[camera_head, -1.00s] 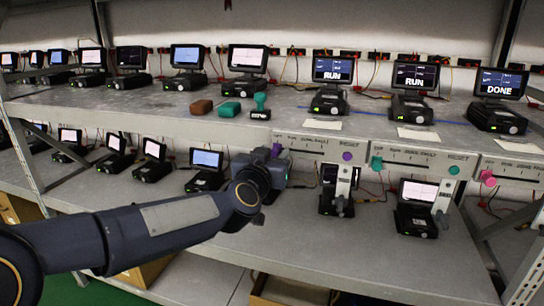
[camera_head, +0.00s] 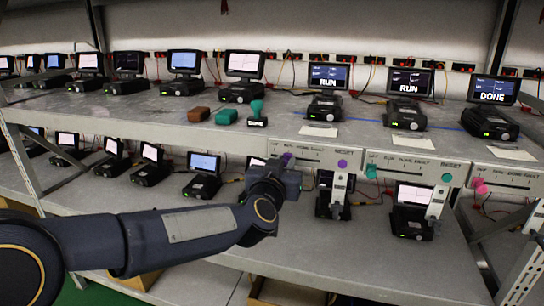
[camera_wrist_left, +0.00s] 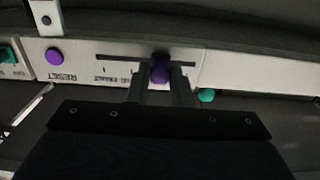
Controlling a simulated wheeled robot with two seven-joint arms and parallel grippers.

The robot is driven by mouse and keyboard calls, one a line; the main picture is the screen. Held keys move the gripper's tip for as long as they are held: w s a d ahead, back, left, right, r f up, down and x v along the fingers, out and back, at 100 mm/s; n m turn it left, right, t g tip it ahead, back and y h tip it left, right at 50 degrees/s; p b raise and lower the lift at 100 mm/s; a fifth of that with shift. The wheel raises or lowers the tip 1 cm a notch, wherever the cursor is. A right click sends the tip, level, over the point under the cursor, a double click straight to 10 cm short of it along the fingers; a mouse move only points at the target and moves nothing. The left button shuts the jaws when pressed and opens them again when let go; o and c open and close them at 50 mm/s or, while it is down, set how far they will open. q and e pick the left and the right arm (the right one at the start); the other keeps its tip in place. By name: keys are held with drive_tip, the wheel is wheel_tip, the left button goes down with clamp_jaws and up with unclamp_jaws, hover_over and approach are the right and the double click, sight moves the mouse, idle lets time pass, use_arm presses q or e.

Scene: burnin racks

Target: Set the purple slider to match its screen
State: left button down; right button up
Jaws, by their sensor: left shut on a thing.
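The purple slider knob (camera_head: 287,158) sits in its slot on the front panel of the shelf edge, left of the purple reset button (camera_head: 342,165). In the left wrist view the knob (camera_wrist_left: 160,68) is between my left gripper's (camera_wrist_left: 159,82) fingers, which are shut on it. There it stands inside the slot (camera_wrist_left: 122,59), away from both ends, with the reset button (camera_wrist_left: 54,56) at left. In the head view my left gripper (camera_head: 283,170) reaches the panel from below. The screen (camera_head: 328,77) above this panel reads RUN. Labels near the knob are partly hidden. My right gripper is not in view.
Beside it are panels with a teal knob (camera_head: 371,172) and a pink knob (camera_head: 479,186); their screens read RUN (camera_head: 410,82) and DONE (camera_head: 493,90). A brown block (camera_head: 199,114), a teal block (camera_head: 226,117) and a teal-handled stamp (camera_head: 257,113) lie on the upper shelf.

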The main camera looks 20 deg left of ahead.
use_arm(q)
drive_tip(key=c, duration=1.3)
unclamp_jaws()
drive_tip(key=s, duration=0.7)
drive_tip(key=shift+s+a+p, duration=0.15)
drive_tip(key=shift+s+p, duration=0.15)
drive_tip(key=shift+s, duration=0.1)
